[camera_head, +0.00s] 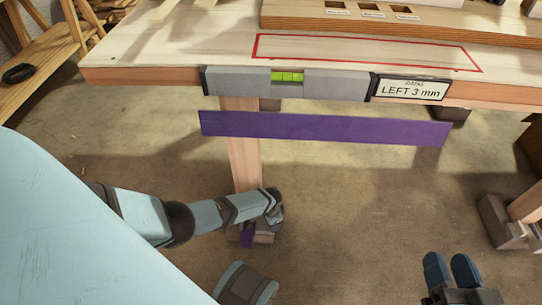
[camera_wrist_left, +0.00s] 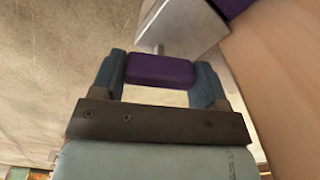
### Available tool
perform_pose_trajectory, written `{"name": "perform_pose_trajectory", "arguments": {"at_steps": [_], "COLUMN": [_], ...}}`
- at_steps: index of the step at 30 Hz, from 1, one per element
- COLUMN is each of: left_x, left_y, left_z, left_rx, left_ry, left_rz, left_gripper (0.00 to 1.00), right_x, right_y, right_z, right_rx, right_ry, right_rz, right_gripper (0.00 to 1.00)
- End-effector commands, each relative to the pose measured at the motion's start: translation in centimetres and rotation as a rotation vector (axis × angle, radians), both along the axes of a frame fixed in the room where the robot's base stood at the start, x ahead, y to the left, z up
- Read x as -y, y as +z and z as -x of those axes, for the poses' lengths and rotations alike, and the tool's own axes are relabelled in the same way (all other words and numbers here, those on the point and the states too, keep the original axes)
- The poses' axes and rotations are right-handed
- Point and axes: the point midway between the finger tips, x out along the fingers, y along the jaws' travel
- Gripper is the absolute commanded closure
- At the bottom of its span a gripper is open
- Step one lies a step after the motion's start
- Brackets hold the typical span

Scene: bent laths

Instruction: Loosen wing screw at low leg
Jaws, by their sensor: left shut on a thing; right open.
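The wing screw (camera_wrist_left: 160,70) is a purple block in the left wrist view, with a thin shaft (camera_wrist_left: 159,48) running toward a grey metal bracket (camera_wrist_left: 185,28). My left gripper (camera_wrist_left: 160,80) has one finger on each side of the purple block and is shut on it. The wooden leg (camera_wrist_left: 275,60) fills the right of that view. In the head view this leg (camera_head: 242,150) runs down from the table, and my left arm reaches its foot; the fingers there are mostly hidden. My right gripper (camera_head: 452,264) is open and empty above the floor at lower right.
A spirit level (camera_head: 235,82) with a green vial lies along the table's front edge, beside a sign (camera_head: 411,88) reading "LEFT 3 mm". A purple lath (camera_head: 325,128) runs below the edge. Another leg (camera_head: 525,205) stands at right. Floor between the legs is clear.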

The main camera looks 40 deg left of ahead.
Motion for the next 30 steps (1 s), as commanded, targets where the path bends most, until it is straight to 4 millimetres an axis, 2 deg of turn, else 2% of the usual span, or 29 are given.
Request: {"name": "perform_pose_trajectory", "arguments": {"at_steps": [8, 21, 30], "left_x": [0.2, 0.2, 0.2], "left_y": [0.2, 0.1, 0.0], "left_z": [0.0, 0.0, 0.0], "left_rx": [-0.002, -0.002, -0.002], "left_ry": [0.264, 0.679, 0.918], "left_rz": [0.003, 0.002, 0.001], "left_gripper": [0.56, 0.56, 0.56], "right_x": [-0.3, -0.2, -0.1], "right_y": [0.0, 2.1, 2.8], "right_z": [0.5, 0.5, 0.4], "right_rx": [-0.052, 0.015, 0.036], "right_ry": [-0.005, -0.022, -0.027], "right_rz": [-0.033, -0.064, -0.074], "right_gripper": [0.57, 0.57, 0.57]}}
